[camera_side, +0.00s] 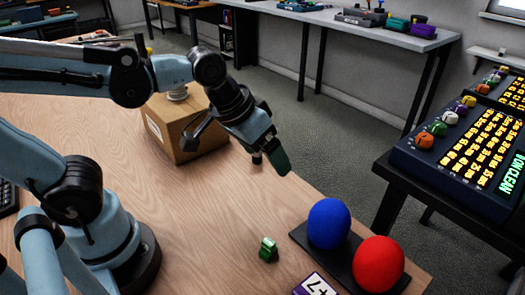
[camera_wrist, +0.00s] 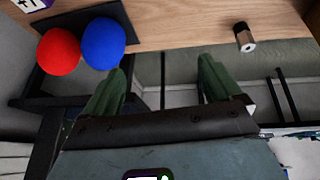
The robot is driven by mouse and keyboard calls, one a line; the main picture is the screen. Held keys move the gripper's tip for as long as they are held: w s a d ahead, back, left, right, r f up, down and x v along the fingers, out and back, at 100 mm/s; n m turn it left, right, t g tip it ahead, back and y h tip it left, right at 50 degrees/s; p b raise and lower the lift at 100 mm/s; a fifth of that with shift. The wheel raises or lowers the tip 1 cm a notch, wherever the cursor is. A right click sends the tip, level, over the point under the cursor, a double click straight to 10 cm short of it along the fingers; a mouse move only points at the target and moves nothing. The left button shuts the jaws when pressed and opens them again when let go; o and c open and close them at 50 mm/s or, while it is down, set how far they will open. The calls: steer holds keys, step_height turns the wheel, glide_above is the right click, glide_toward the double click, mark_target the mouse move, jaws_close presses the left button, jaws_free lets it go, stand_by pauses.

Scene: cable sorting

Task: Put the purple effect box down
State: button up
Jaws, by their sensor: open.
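My gripper (camera_side: 277,152) is raised at the far right edge of the wooden table. In the wrist view its two green fingers stand wide apart (camera_wrist: 162,82) with nothing between them. A purple-edged piece with a white marked face (camera_side: 317,287) lies at the bottom of the side view, cut off by the frame; a corner of it shows at the top left of the wrist view (camera_wrist: 31,4). A small purple box (camera_side: 397,23) stands on the back bench. I cannot tell which of them is the effect box. My gripper touches neither.
A blue ball (camera_side: 329,223) and a red ball (camera_side: 378,263) sit on a dark base at the table's right edge. A small green object (camera_side: 268,250) stands nearby. A cardboard box (camera_side: 180,128) is behind. A silver-black cylinder (camera_wrist: 244,38) stands near the edge. A console (camera_side: 460,150) is right.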

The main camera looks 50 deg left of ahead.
steer(key=a+t+y, duration=0.1)
steer(key=a+t, duration=0.1)
steer(key=a, duration=0.5)
steer(key=shift+s+f, duration=0.4)
steer(key=shift+s, duration=0.05)
